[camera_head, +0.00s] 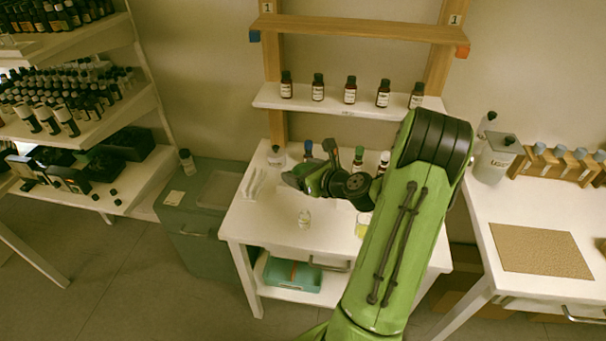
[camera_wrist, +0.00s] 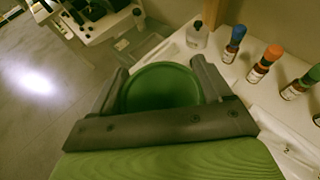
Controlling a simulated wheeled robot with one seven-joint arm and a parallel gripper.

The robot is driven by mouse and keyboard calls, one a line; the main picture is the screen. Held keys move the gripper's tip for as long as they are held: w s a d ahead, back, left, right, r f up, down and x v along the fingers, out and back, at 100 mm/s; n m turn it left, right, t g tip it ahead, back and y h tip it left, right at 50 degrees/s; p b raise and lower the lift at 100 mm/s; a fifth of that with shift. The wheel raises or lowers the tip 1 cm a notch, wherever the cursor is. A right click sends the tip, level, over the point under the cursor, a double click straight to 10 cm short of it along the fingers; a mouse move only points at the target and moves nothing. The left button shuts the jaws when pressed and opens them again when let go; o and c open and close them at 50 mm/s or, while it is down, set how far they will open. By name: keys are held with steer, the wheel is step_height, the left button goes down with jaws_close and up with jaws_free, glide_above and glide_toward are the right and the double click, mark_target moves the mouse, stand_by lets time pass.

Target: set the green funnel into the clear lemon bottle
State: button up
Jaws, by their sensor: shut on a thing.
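The green funnel (camera_wrist: 160,88) fills the space between the two fingers of my gripper (camera_wrist: 160,72) in the wrist view, its round rim facing the camera. My gripper is shut on it. In the head view my gripper (camera_head: 302,176) is above the left part of the middle white table (camera_head: 262,222); the funnel is hard to make out there.
Capped dark bottles stand along the table's back; the wrist view shows blue (camera_wrist: 235,40), orange (camera_wrist: 265,62) and green (camera_wrist: 302,82) caps. A clear capped bottle (camera_wrist: 197,36) stands beside them. A yellowish beaker (camera_head: 362,226) is near my arm. A shelf (camera_head: 330,104) holds several brown bottles.

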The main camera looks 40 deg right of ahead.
steer(key=shift+w+d+f, duration=0.1)
steer(key=shift+w+f, duration=0.15)
steer(key=shift+w, duration=0.3)
steer(key=shift+s+r+p, duration=0.15)
steer(key=shift+s+p, duration=0.15)
step_height(320, 180, down, 6)
steer(key=b, duration=0.4)
steer(key=shift+w+r+p, duration=0.1)
steer(key=shift+p, duration=0.45)
stand_by(0.9)
steer(key=shift+f+b, duration=1.75)
steer(key=shift+f, duration=0.75)
steer(key=o, duration=1)
steer(key=shift+c, duration=0.2)
steer(key=p+v, duration=0.2)
steer(key=v, duration=1.3)
steer(key=shift+s+r, duration=0.2)
steer(key=shift+s, duration=0.15)
